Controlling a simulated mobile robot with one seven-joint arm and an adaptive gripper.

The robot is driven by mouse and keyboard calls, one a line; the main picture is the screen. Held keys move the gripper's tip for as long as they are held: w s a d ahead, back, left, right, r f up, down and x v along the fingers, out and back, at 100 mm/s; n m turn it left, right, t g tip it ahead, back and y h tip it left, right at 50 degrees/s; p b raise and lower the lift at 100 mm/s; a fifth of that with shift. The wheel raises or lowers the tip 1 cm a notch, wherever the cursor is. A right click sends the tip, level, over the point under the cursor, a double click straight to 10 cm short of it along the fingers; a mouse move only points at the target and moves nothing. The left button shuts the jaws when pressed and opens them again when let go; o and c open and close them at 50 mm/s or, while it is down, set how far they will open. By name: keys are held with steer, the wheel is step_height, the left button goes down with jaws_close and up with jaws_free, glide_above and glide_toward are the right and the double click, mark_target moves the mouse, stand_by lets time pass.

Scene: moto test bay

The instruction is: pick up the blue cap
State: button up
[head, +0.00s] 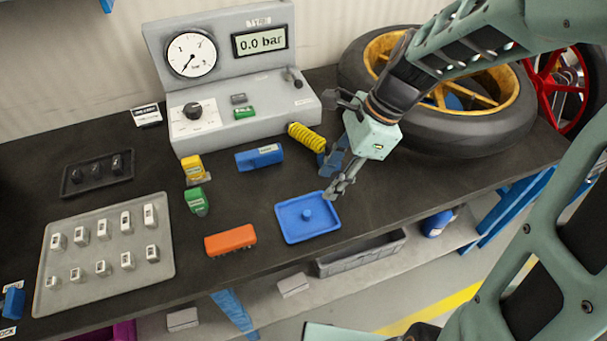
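A small round blue cap (307,214) stands in the middle of a shallow square blue tray (326,233) on the dark bench. It may be a loose cap or a knob of the tray; the same colour makes this hard to tell. My gripper (327,185) is above and just beyond the tray's far right corner, up and to the right of the cap. Its fingers are spread apart, with nothing seen between them. It does not touch the cap.
Around the tray are an orange block (230,240), a blue block (259,157), a yellow coil (306,137) and a green-labelled piece (197,201). A gauge box (250,90) stands behind. A tyre (480,135) lies at right. Bench between orange block and tray is clear.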

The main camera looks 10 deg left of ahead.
glide_above(307, 213)
steer(key=w+d, duration=0.1)
steer(key=d, duration=0.1)
steer(key=f, duration=0.2)
steer(key=f+b, duration=0.1)
steer(key=f, duration=0.2)
steer(key=shift+w+d, duration=0.15)
steer(key=shift+d, duration=0.05)
steer(key=x, duration=0.4)
steer(key=shift+s+f+b, duration=0.1)
steer(key=shift+s+b, duration=0.3)
steer(key=shift+a+f, duration=0.2)
steer(key=shift+f, duration=0.3)
steer(key=shift+c, duration=0.7)
steer(key=c, duration=0.7)
